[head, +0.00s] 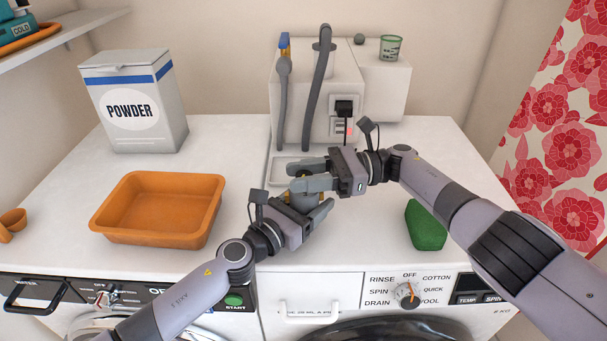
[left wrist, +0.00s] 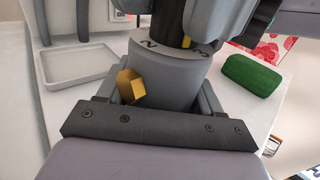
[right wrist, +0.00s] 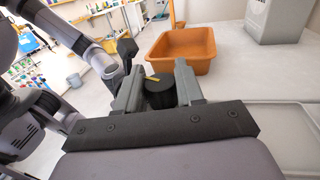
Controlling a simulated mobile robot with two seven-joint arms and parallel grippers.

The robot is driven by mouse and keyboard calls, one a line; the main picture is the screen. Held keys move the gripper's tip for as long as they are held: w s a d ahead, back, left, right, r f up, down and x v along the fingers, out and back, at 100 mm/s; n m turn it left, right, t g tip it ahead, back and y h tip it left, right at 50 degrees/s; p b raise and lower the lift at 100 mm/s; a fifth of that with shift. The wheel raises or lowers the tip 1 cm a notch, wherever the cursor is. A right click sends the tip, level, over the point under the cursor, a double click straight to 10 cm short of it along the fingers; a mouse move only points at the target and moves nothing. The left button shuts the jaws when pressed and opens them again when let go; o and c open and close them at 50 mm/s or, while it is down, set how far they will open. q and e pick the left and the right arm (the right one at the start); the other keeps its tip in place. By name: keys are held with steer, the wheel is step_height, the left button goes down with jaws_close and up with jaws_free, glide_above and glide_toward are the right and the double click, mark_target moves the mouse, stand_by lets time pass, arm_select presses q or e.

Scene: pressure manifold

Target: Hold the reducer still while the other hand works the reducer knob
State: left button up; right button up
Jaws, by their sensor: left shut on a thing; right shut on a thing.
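The reducer (left wrist: 165,75) is a grey round body with a brass port (left wrist: 131,86) on its side and number marks on its upper rim. In the head view it is mostly hidden between the two grippers. My left gripper (head: 308,206) is shut around the reducer's body from the front. The reducer knob (right wrist: 158,92) is dark and round with a yellow mark on top. My right gripper (head: 305,176) is above the left one, its fingers shut on either side of the knob; it also shows at the top of the left wrist view (left wrist: 205,25).
A white machine (head: 320,88) with grey hoses stands behind the grippers, a shallow pale tray (left wrist: 82,76) before it. An orange tub (head: 158,232) and powder box (head: 135,105) are left. A green sponge (head: 426,225) lies right. Between tub and reducer the countertop is clear.

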mark_target(305, 175)
steer(key=shift+f, duration=0.1)
steer(key=o, duration=0.9)
steer(key=shift+o, duration=0.2)
steer(key=shift+r, duration=5.05)
